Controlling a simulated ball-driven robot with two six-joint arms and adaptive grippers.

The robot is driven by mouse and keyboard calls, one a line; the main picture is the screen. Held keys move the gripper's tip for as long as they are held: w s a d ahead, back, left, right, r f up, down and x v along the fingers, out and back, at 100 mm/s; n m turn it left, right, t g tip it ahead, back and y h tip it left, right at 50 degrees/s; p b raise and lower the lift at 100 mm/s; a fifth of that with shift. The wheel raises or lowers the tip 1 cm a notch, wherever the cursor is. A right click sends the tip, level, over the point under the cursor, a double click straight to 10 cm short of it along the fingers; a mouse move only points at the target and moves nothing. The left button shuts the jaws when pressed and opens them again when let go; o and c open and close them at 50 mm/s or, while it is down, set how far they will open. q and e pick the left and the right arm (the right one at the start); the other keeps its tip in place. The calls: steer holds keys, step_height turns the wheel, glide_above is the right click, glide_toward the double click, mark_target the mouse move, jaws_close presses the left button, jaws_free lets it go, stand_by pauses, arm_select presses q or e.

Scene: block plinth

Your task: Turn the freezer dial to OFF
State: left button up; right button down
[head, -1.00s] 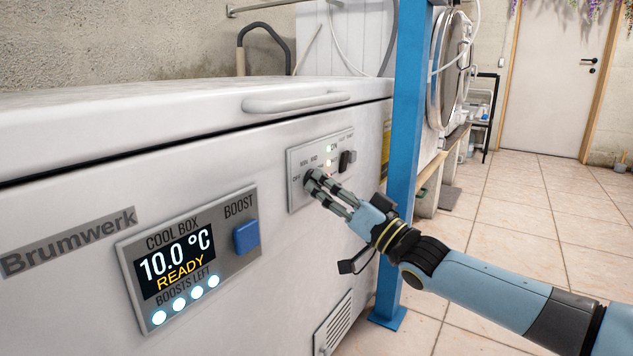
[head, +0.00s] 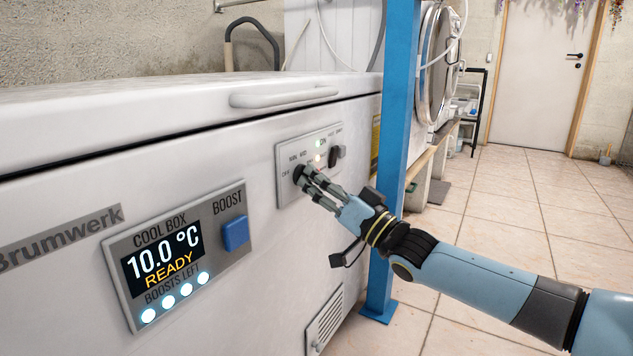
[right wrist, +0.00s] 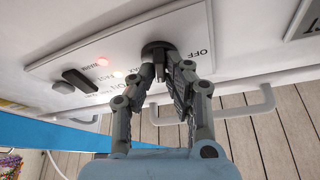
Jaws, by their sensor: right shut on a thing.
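The freezer's control panel (head: 289,192) is a grey plate on the front of a white chest freezer (head: 240,290). The dark round dial (head: 298,172) is at its lower left, beside the small word OFF; the dial also shows in the right wrist view (right wrist: 158,46), with OFF to its right there. My right gripper (head: 303,176) is shut on the dial, its fingers on either side of it in the right wrist view (right wrist: 168,65). The fingers hide part of the dial, and I cannot read where its pointer stands. My left gripper is not in view.
A dark switch (head: 337,155) and lit lamps (head: 320,142) share the panel. A display (head: 160,262) reads 10.0 °C READY, beside a blue BOOST button (head: 235,233). A blue post (head: 398,120) stands just right of the freezer. Tiled floor (head: 500,220) is open to the right.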

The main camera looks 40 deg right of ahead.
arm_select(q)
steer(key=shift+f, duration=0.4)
arm_select(e)
steer(key=shift+d+n+g+y, duration=0.1)
steer(key=shift+n+g+y, duration=1.2)
steer(key=shift+n, duration=2.65)
steer(key=shift+d+n+g+y, duration=0.1)
steer(key=shift+n+g+y, duration=1.15)
steer(key=shift+n, duration=2.65)
steer(key=shift+d+n+g+y, duration=0.1)
steer(key=shift+n+g+y, duration=1.15)
steer(key=shift+n, duration=2.7)
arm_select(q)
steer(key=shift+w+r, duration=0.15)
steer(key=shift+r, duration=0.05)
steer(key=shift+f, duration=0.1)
arm_select(e)
steer(key=c, duration=1.4)
jaws_free()
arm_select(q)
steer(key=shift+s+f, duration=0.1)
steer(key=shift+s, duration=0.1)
arm_select(e)
steer(key=shift+o, duration=0.2)
